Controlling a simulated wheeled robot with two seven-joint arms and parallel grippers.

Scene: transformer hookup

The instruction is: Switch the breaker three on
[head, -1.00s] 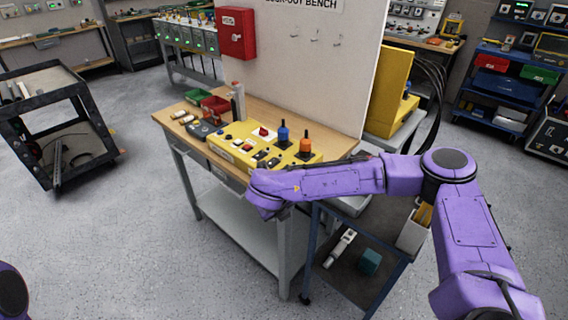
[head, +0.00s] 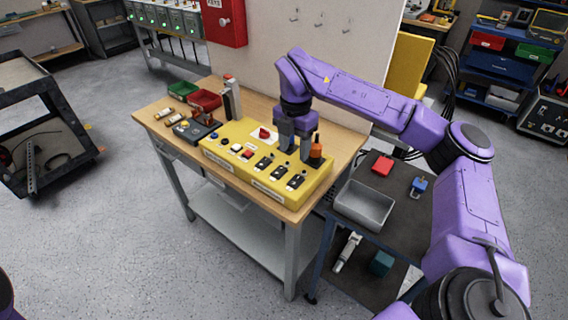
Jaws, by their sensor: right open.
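A yellow panel box (head: 316,188) lies on the wooden-topped bench. Three black switches (head: 279,173) sit in a row on its right part; their labels and lever positions are too small to read, so I cannot tell which is breaker three. My right gripper (head: 293,146) points down over the back right of the panel, behind the switches, with its jaws open. It is around or in front of the blue knob, which it mostly hides; I cannot tell whether they touch. An orange knob (head: 316,151) stands just right of it. My left gripper is out of view.
Red (head: 205,99) and green (head: 183,89) bins stand at the bench's back left. A white board rises behind. A dark cart with a grey tray (head: 364,204) stands right of the bench.

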